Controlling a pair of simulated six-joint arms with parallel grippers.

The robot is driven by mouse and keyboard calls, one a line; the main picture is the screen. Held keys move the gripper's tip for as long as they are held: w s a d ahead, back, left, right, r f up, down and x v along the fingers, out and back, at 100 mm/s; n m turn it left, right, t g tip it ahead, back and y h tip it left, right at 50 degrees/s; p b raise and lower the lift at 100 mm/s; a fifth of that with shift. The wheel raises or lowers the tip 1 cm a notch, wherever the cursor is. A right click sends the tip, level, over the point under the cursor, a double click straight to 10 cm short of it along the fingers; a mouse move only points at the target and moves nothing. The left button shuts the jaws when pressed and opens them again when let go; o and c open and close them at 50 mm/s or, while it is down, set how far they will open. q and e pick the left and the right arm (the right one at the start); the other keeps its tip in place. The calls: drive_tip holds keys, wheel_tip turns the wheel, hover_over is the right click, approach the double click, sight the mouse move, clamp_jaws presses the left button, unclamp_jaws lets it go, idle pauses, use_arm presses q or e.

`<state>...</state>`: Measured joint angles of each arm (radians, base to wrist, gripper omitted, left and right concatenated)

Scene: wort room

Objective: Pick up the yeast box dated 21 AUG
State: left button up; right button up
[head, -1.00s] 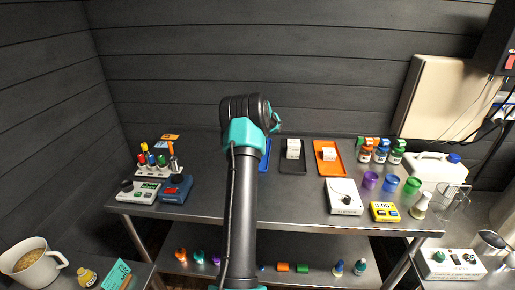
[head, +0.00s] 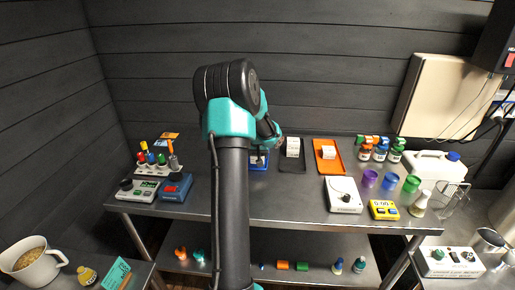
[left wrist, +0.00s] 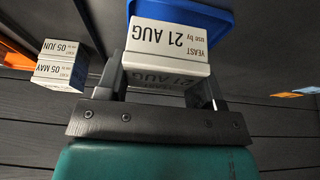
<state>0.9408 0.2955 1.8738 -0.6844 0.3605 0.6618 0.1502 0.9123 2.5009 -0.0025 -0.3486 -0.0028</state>
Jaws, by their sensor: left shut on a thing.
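A white yeast box (left wrist: 168,38) shows large in the left wrist view. Its label, upside down there, reads "YEAST use by 21 AUG". My left gripper (left wrist: 158,88) is shut on this box, with a finger on either side. The blue tray (left wrist: 200,14) lies behind the box; whether the box touches it I cannot tell. In the head view my left gripper (head: 262,152) is over the blue tray (head: 258,166), and my own arm hides the box. My right gripper is not in view.
White boxes stand on a black tray (head: 291,167) and an orange tray (head: 338,168) to the right. In the left wrist view, stacked boxes (left wrist: 62,64) read "05 JUN" and "05 MAY". A tube rack (head: 155,169) stands left. The steel table (head: 290,200) is clear in front.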

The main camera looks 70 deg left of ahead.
use_arm(q)
drive_tip(key=shift+s+d+r, duration=0.1)
drive_tip(key=shift+s+d, duration=0.2)
drive_tip(key=shift+d, duration=0.45)
drive_tip(key=shift+s+d+r, duration=0.1)
drive_tip(key=shift+s+d, duration=0.15)
drive_tip(key=shift+d, duration=0.5)
